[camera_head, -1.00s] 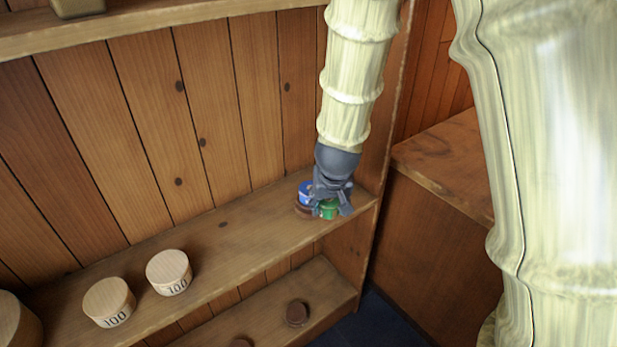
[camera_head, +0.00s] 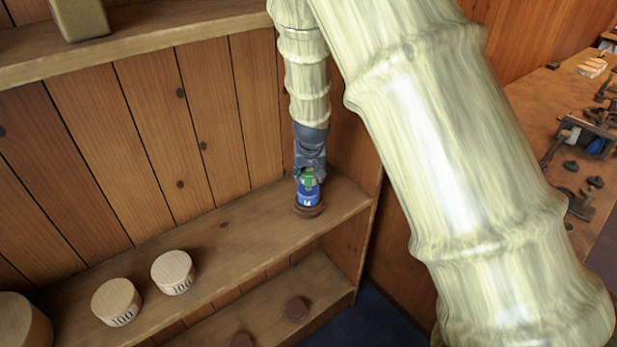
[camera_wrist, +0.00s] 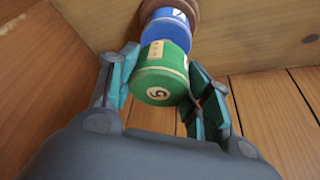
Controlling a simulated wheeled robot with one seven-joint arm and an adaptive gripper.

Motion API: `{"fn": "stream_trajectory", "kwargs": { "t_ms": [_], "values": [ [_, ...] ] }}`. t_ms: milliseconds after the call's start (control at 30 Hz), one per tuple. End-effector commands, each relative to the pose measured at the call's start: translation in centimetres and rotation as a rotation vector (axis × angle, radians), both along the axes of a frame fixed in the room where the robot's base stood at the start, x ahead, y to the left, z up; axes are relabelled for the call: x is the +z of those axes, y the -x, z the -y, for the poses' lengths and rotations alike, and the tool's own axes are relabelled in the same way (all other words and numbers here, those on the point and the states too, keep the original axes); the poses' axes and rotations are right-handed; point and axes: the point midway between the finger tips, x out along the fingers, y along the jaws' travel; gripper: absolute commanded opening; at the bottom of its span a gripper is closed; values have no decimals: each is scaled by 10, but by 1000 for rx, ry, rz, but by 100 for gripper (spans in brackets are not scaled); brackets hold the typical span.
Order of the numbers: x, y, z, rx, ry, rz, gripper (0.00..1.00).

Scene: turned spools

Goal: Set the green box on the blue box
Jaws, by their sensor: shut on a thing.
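The green box (camera_wrist: 161,78) is a small round drum with a cream label, between the two fingers of my gripper (camera_wrist: 160,88). In the head view the green box (camera_head: 308,178) shows just above the blue box (camera_head: 308,197), with my gripper (camera_head: 309,172) over it, pointing down. The blue box (camera_wrist: 166,27) is a round drum with a white mark, lined up with the green box's far end. The two look touching or nearly so; I cannot tell which. My gripper is shut on the green box. The fingers partly hide it in the head view.
The blue box stands on a brown round base (camera_head: 309,210) on the wooden shelf (camera_head: 235,240). Two pale round boxes marked 100 (camera_head: 116,301) (camera_head: 173,272) stand to the left. A lower shelf holds dark round pieces (camera_head: 297,308). The shelf between is clear.

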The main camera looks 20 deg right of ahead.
Motion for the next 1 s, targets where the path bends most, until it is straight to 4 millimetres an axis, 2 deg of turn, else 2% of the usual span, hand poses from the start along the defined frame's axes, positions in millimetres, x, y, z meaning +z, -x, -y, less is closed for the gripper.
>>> {"fn": "stream_trajectory", "kwargs": {
  "t_ms": [167,400,500,867,900,1000],
  "values": [
    [0,-10,0,1,0,-1,26],
    [-29,-9,0,-1,-3,0,26],
    [-35,-9,0,-2,-2,1,26],
    [-39,-9,0,-1,-1,1,26],
    [-39,-9,0,-1,-1,1,51],
    [-39,-9,0,-1,-1,1,69]
  ]
}}
